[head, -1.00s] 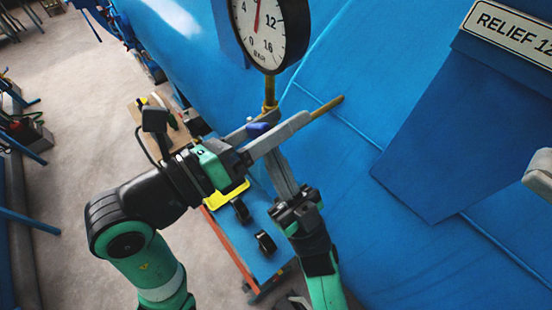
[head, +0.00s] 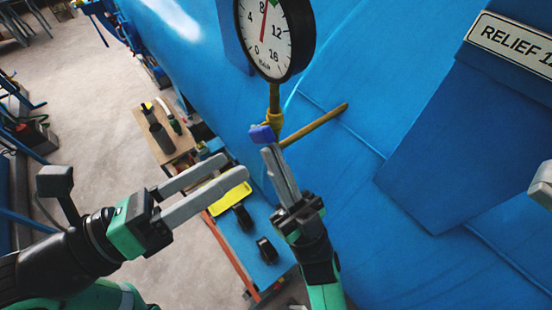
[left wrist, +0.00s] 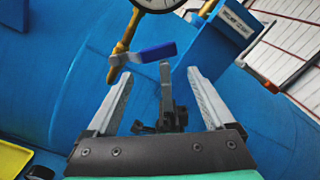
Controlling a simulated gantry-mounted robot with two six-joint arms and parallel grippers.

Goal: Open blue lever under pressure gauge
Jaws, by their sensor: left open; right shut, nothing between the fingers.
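The blue lever (head: 262,134) sits on the yellow pipe fitting below the round pressure gauge (head: 264,32). In the left wrist view the lever (left wrist: 153,53) points right from the yellow pipe (left wrist: 122,50). My left gripper (head: 232,166) is open and empty, left of the lever and apart from it. My right gripper (head: 267,150) is shut and empty, its tips just below the lever; whether they touch it I cannot tell. It also shows in the left wrist view (left wrist: 165,75), beyond my left fingers.
A yellow pipe stub (head: 315,124) sticks out to the right of the lever. The blue autoclave wall (head: 350,60) lies behind, with a relief sign (head: 515,40) at the right. A trolley with a yellow tray (head: 230,198) stands below my left gripper.

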